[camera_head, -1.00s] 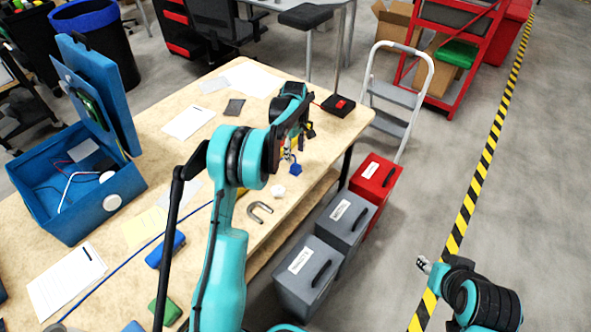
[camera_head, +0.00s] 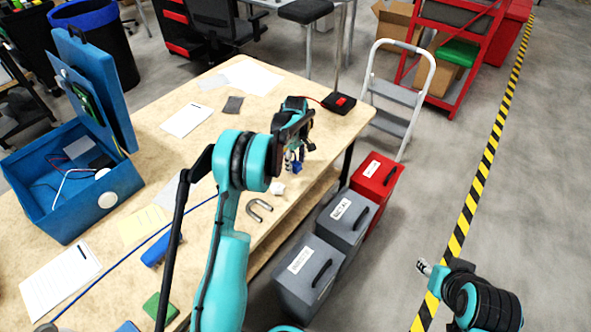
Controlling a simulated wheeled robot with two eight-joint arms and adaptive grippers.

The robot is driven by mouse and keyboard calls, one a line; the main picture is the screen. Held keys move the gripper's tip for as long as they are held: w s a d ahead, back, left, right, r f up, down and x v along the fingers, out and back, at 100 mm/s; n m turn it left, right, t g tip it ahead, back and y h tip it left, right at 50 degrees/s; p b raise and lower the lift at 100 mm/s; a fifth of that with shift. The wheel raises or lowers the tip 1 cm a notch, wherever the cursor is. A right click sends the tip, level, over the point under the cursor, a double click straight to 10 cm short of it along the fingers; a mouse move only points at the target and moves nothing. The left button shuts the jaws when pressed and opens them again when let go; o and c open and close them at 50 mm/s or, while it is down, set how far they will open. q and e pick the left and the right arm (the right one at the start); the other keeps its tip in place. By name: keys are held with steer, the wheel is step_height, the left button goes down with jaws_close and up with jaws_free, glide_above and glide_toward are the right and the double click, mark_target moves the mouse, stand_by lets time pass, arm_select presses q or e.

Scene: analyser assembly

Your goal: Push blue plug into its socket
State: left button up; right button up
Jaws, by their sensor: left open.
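A small blue piece (camera_head: 296,168), which may be the blue plug, shows just below my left gripper's fingers near the table's right edge. My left gripper (camera_head: 293,157) is open and points down over the table; its fingers are small and partly overlapped by the wrist. I cannot tell whether they touch the blue piece. The socket cannot be made out; the gripper and arm cover that area. My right gripper (camera_head: 424,267) is at the lower right, over the floor and away from the table. Its finger state is unclear.
The wooden table (camera_head: 180,92) holds an open blue case (camera_head: 75,205), a grey horseshoe magnet (camera_head: 258,209), a small white piece (camera_head: 278,188), papers and a red-button box (camera_head: 338,103). Grey bins (camera_head: 343,220) and a red bin (camera_head: 377,178) stand beside the table. A step ladder (camera_head: 398,95) is behind.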

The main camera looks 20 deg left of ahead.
arm_select(q)
steer(key=shift+f, duration=0.5)
steer(key=shift+r, duration=0.1)
steer(key=shift+c, duration=0.2)
steer(key=c, duration=1.1)
